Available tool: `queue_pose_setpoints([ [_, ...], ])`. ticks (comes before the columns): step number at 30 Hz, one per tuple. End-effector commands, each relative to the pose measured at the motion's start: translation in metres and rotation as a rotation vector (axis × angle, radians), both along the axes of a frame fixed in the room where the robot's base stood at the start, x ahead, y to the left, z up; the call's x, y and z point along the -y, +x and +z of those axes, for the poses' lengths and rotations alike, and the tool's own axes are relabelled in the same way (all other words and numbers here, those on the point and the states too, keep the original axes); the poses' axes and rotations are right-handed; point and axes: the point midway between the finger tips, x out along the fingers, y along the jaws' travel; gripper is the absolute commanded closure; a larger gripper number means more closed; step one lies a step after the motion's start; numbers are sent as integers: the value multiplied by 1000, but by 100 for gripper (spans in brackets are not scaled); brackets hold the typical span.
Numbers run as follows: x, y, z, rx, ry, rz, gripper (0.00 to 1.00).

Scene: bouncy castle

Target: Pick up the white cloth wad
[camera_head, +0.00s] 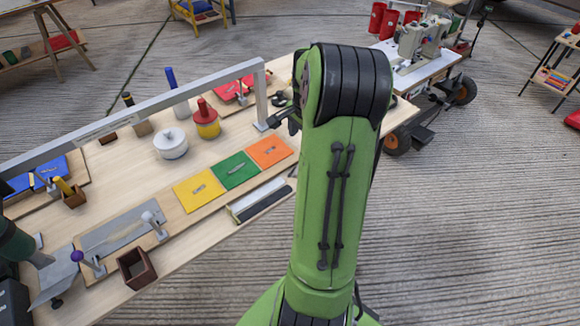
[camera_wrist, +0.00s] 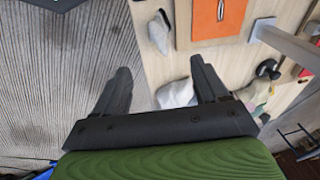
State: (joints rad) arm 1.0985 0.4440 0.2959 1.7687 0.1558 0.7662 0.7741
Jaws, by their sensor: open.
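A pale grey-white wad (camera_wrist: 177,94), which looks like the white cloth wad, lies on the wooden table top near the table's edge. In the wrist view it shows between my fingers, close to the right finger, and its lower part is hidden by my gripper. My gripper (camera_wrist: 160,68) is open and holds nothing. I cannot tell whether the right finger touches the wad. In the head view my green arm hides the wad and most of my gripper.
An orange panel (camera_head: 269,151) lies beside green (camera_head: 235,169) and yellow (camera_head: 199,189) ones. A grey rail (camera_head: 150,105) on posts spans the table. A beige-green crumpled thing (camera_wrist: 256,94) lies right of my fingers. Open floor (camera_wrist: 70,75) is left of the table edge.

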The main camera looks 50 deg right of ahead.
Motion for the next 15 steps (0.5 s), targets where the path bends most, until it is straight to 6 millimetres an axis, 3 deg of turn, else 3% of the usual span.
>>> queue_pose_setpoints([
  [1,0,1,-18,-3,5,1,27],
  [7,6,7,-68,-3,5,2,27],
  [15,9,12,-97,-2,3,4,27],
])
